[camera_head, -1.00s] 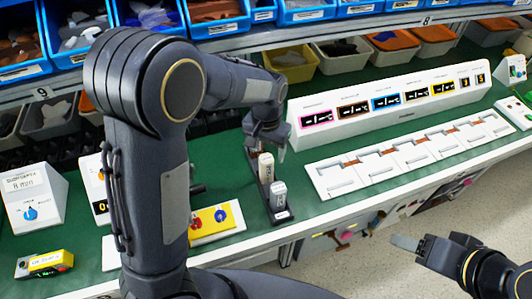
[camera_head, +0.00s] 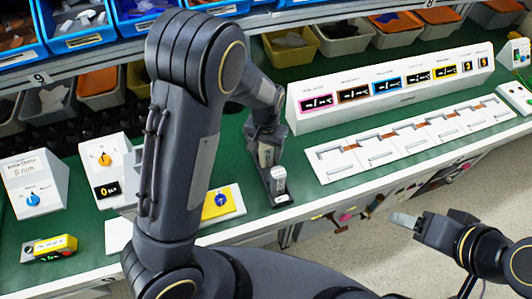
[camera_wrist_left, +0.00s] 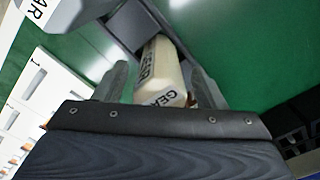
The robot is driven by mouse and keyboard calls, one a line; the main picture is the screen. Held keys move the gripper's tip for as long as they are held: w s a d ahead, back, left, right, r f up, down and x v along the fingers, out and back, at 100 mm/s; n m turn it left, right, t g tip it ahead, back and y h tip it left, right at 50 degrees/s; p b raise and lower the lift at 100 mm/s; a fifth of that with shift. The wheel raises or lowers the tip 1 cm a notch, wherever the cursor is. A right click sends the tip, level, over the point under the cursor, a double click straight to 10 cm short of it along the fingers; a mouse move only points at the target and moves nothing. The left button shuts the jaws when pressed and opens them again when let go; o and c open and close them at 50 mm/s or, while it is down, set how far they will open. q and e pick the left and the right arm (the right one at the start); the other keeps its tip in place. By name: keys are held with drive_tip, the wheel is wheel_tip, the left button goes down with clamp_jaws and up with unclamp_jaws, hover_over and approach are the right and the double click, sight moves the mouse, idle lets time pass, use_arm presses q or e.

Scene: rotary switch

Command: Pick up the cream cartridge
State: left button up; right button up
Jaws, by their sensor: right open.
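The cream cartridge (camera_head: 266,157) stands in a dark narrow rack (camera_head: 283,199) on the green bench, partly hidden by my left gripper (camera_head: 266,138), which reaches down over it. In the left wrist view the cream cartridge (camera_wrist_left: 162,75), with dark lettering, lies between the two fingers of my left gripper (camera_wrist_left: 163,85). The fingers are apart with a gap visible beside the cartridge, so the gripper looks open around it. My right gripper (camera_head: 404,220) is open and empty, off the bench's front edge at the lower right.
A white console with displays (camera_head: 390,92) and a slotted white panel (camera_head: 408,143) are to the right. A yellow-topped switch panel (camera_head: 222,203) is to the left. Bins line the back.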

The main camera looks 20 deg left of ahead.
use_arm(q)
drive_tip(key=c, duration=1.1)
